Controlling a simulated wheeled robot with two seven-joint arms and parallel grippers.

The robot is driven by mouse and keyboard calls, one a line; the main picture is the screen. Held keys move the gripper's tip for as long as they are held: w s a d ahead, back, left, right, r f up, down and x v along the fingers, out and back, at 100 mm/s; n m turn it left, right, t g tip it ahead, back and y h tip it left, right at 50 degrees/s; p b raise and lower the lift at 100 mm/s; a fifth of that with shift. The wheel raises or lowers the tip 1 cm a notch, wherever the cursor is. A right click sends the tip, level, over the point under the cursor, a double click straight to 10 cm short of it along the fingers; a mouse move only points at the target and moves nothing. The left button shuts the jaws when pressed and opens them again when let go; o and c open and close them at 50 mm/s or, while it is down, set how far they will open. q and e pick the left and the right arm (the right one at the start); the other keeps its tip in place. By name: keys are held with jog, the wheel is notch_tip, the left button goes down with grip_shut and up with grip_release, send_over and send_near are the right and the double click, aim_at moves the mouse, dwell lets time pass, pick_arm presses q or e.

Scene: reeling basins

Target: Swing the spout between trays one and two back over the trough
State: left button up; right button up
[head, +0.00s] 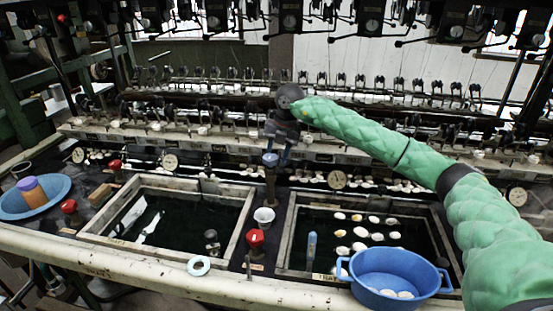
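A standing pipe with a blue top (270,162) rises between the left tray (88,238) and the right tray (291,222). I take it to be the spout's post; which way the spout points is hard to make out. My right arm, in a green padded sleeve, reaches in from the right. Its dark gripper (281,151) points down just behind and above the blue top. The fingers are small and dark, so I cannot tell whether they touch it or how far apart they are. I cannot pick out the trough for certain. My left gripper is out of view.
A blue basin (392,266) stands over the right tray's front edge; cocoons float behind it. A red-topped valve (255,239) and white cup (264,216) stand between the trays. A white ring (199,266) lies in front. A blue bowl (55,191) sits far left.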

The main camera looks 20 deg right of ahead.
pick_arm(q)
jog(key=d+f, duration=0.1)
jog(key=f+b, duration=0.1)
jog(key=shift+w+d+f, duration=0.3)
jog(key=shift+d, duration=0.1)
pick_arm(e)
jog(key=r, duration=0.4)
jog(key=d+r, duration=0.1)
jog(key=shift+s+r, duration=0.3)
jog(key=shift+r, duration=0.1)
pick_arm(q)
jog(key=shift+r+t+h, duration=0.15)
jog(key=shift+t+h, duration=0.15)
